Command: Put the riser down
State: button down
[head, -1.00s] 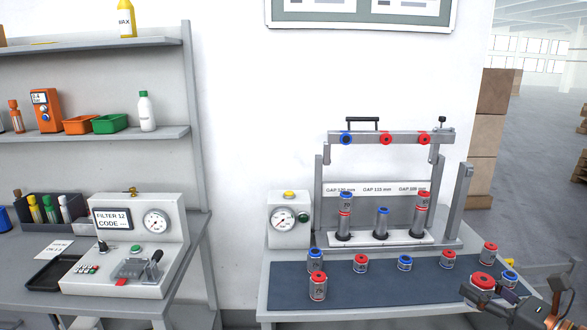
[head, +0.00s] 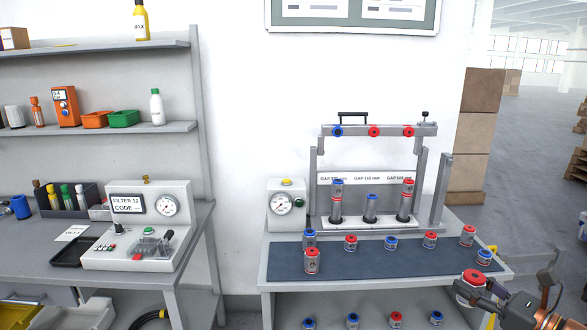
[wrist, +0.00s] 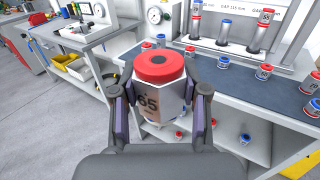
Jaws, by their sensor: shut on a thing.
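My gripper (wrist: 160,98) is shut on a riser (wrist: 158,92), a silver cylinder with a red top and a dark number that looks like 65. It is held upright in front of the bench, and I see floor and the bench's lower shelf behind it in the wrist view. In the head view the held riser (head: 470,284) is at the lower right, partly hidden by my gripper (head: 478,294). The dark blue mat (head: 375,262) on the bench carries several red-topped and blue-topped risers, such as a blue-topped one (head: 485,257) at its right end.
A test frame (head: 441,190) with three post stacks stands behind the mat. A gauge box (head: 284,205) is to its left. More risers stand on the lower shelf (head: 370,310). A second bench with a control panel (head: 140,232) is at left. The mat's front strip has bare room.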

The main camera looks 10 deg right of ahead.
jog(key=shift+w+a+f+y, duration=0.2)
jog(key=shift+w+a+y, duration=0.15)
jog(key=shift+w, duration=0.4)
jog(key=w+a+f+n+g+y+p, duration=0.1)
jog(key=w+a+f+n+g+y, duration=0.1)
jog(key=w+a+f, duration=0.4)
jog(key=w+a+f+n+g+y+p, duration=0.1)
jog(key=w+a+f+n+g+y, duration=0.2)
jog(key=w+a, duration=0.9)
jog(key=a+f+y, duration=0.1)
jog(key=a+f, duration=0.2)
jog(key=a, duration=0.1)
jog(key=shift+f+n+g+p, duration=0.3)
jog(key=shift+f, duration=0.1)
